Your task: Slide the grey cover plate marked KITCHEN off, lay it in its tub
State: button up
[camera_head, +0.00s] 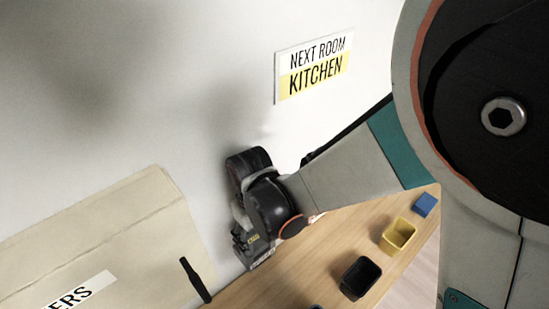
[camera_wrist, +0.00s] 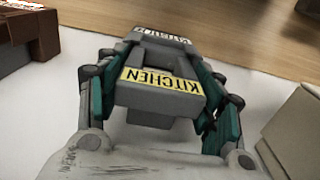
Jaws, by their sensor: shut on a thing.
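The grey cover plate (camera_wrist: 158,100) carries a yellow KITCHEN label and sits between my fingers in the wrist view. A grey piece with a white KITCHEN label (camera_wrist: 160,37) lies just beyond it; I cannot tell whether the two are joined. My gripper (camera_wrist: 160,82) is shut on the plate. In the head view my gripper (camera_head: 251,252) is low, close against the wall and over the bench's back edge; the plate's yellow label shows small there. A black tub (camera_head: 360,277) and a yellow tub (camera_head: 398,236) stand on the bench; no marking on either is readable.
The wooden bench (camera_head: 285,272) runs along the wall. A blue block (camera_head: 425,204) lies beyond the yellow tub. A NEXT ROOM KITCHEN sign (camera_head: 314,68) is on the wall above. A beige sheet (camera_head: 120,240) and a dark handle (camera_head: 195,279) are at left. Bare bench lies between gripper and tubs.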

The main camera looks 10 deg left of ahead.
jog(key=shift+r+p, duration=1.65)
jog(key=shift+r, duration=1.1)
jog(key=shift+c, duration=0.2)
jog(key=shift+r, duration=0.1)
jog(key=shift+s+r+p, duration=0.1)
jog(key=shift+r+p, duration=1.1)
jog(key=shift+r, duration=0.75)
